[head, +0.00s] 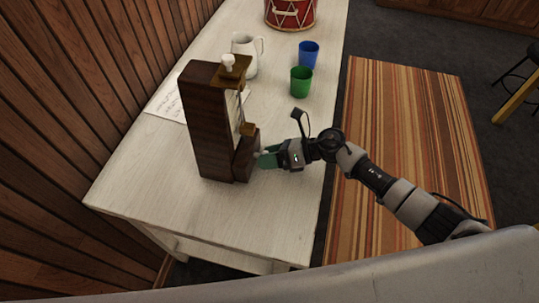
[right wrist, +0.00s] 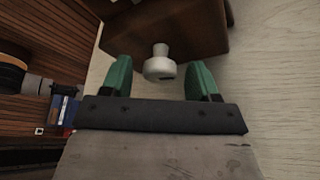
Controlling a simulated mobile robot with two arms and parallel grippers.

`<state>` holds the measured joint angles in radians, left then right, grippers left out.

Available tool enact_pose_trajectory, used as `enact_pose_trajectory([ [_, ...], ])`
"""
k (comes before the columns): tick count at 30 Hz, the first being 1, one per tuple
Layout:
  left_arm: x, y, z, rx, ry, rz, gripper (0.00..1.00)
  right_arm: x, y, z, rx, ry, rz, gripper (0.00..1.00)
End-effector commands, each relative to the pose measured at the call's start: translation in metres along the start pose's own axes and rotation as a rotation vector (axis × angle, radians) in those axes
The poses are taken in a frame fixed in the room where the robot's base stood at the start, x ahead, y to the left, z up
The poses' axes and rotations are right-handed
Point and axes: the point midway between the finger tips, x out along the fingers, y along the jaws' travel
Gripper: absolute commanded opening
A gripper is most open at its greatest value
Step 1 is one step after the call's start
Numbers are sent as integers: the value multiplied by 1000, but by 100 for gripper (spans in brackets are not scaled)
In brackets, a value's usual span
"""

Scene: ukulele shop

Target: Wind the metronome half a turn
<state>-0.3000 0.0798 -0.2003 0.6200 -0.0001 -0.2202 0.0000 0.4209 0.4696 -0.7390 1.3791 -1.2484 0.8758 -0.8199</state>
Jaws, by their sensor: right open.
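The metronome (head: 208,125) is a tall dark wooden case standing upright on the white table. A white knob (head: 229,62) sits on its top. Low on its side, a pale winding key (right wrist: 160,66) with a round end sticks out in the right wrist view. My right gripper (head: 264,157) is at the metronome's lower right side. Its green fingers are open in the right wrist view (right wrist: 160,80), one on each side of the key, with gaps showing between them and it. My left gripper is not in view.
The white table (head: 150,195) has free room in front of the metronome. Behind it stand a white pitcher (head: 244,52), a green cup (head: 301,82), a blue cup (head: 308,54) and a red drum (head: 290,14). A paper sheet (head: 168,104) lies at left by the wooden wall.

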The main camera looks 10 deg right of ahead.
Motion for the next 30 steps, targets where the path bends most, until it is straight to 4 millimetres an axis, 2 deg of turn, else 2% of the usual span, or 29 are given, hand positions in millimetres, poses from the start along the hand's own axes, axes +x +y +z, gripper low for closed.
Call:
enact_pose_trajectory([
  [5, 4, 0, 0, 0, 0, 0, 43, -14, -2, -1, 0, 0, -2, 60],
  [15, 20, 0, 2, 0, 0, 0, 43, -80, -2, -2, -1, 1, -3, 60],
  [18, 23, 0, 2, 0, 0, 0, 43, -94, -2, -2, 1, 1, -2, 60],
  [24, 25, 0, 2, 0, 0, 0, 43, -108, 0, -1, 1, 0, 0, 60],
  [30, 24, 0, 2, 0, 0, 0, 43, -108, 0, 0, 1, 0, 0, 60],
])
